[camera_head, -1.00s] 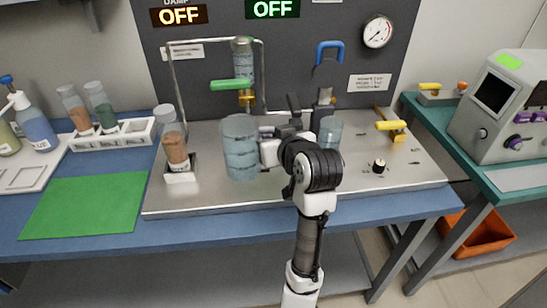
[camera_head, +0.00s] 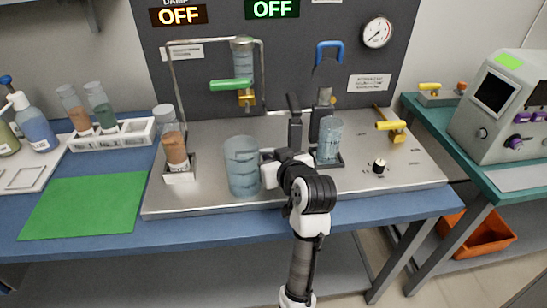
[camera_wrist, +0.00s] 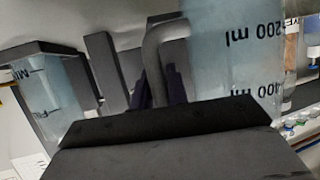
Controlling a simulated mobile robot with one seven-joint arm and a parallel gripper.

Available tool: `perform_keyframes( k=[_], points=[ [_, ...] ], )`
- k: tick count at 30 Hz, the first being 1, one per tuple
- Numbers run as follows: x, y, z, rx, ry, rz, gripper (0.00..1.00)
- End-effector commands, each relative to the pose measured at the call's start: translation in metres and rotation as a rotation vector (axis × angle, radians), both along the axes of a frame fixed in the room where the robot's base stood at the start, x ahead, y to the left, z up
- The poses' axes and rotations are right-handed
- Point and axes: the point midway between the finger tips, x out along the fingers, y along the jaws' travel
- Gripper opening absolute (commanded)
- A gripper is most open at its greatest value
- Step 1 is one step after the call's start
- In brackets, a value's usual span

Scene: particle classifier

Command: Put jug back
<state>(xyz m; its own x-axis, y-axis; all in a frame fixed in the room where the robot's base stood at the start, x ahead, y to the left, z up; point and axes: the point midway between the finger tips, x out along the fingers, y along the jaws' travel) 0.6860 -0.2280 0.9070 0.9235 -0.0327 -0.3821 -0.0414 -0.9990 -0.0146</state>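The jug (camera_head: 243,168) is clear with pale blue liquid and stands upright at the front middle of the steel worktop (camera_head: 215,203). In the wrist view its wall (camera_wrist: 235,50) shows upside-down ml marks and its grey handle (camera_wrist: 155,62) is close in front of the gripper. My gripper (camera_head: 270,172) is at the jug's right side. Its dark fingers (camera_wrist: 162,88) look closed around the handle. The jug's base looks to be on or just above the worktop; I cannot tell which.
A clear vessel (camera_head: 329,141) stands in a dark holder right of my gripper. A brown-filled tube (camera_head: 173,142) stands in a holder to the left. A green-handled valve (camera_head: 231,85) hangs behind; a yellow lever (camera_head: 390,126) is at right. The worktop's front left is clear.

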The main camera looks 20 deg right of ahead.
Motion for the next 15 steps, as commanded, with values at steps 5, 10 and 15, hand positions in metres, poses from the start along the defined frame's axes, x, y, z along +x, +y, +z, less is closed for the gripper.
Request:
perform_keyframes(
  k=[5,10,15],
  points=[
    [0.0001,0.0,0.0004,0.0,0.0,0.0,0.36],
    [0.0001,0.0,0.0007,0.0,0.0,0.0,0.36],
    [-0.0059,-0.0003,0.0078,0.001,-0.001,-0.001,0.36]
  ],
)
